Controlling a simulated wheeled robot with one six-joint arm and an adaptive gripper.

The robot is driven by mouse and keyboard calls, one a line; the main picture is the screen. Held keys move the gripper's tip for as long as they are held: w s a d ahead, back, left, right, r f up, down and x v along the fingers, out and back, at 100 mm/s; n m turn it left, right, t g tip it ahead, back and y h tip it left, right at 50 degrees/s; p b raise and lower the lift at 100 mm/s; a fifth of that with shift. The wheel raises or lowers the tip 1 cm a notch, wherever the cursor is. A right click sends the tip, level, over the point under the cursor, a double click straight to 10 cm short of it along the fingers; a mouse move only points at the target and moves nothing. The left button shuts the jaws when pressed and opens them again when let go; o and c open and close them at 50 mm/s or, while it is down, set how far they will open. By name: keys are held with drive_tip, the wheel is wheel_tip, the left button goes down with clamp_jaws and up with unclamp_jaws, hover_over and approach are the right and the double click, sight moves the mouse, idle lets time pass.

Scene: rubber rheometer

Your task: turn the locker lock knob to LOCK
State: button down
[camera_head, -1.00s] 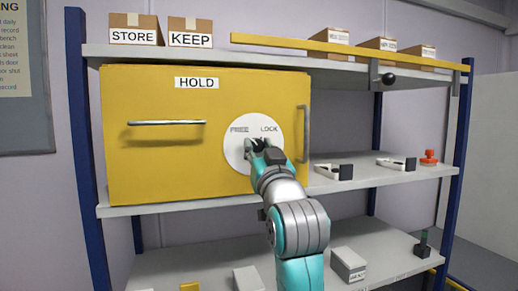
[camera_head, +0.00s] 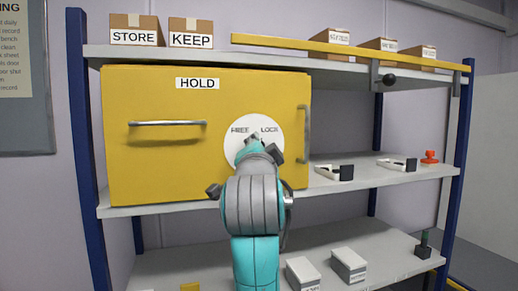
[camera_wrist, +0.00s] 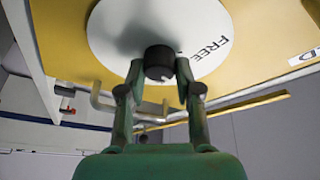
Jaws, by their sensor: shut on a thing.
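The yellow locker (camera_head: 150,165) is marked HOLD. Its white round dial (camera_head: 273,118) reads FREE on the left and LOCK on the right. My gripper (camera_wrist: 158,72) is shut on the dark lock knob (camera_wrist: 158,58), with one finger on each side of it in the wrist view. The dial (camera_wrist: 108,30) fills the space behind the knob there, and FREE shows to its right. In the head view my wrist covers the lower dial and most of the knob, so I cannot tell the knob's exact angle.
A grey vertical handle (camera_head: 304,133) stands just right of the dial. A horizontal handle (camera_head: 167,123) is on the locker's left. A yellow bar (camera_head: 345,51) crosses the shelf above. White-and-black clips (camera_head: 333,173) lie on the shelf at right.

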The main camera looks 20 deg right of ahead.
drive_tip(key=m+g, duration=0.2)
drive_tip(key=m, duration=0.4)
idle(0.5)
drive_tip(key=c, duration=0.8)
unclamp_jaws()
drive_tip(key=v, duration=1.2)
drive_tip(key=shift+r, duration=0.2)
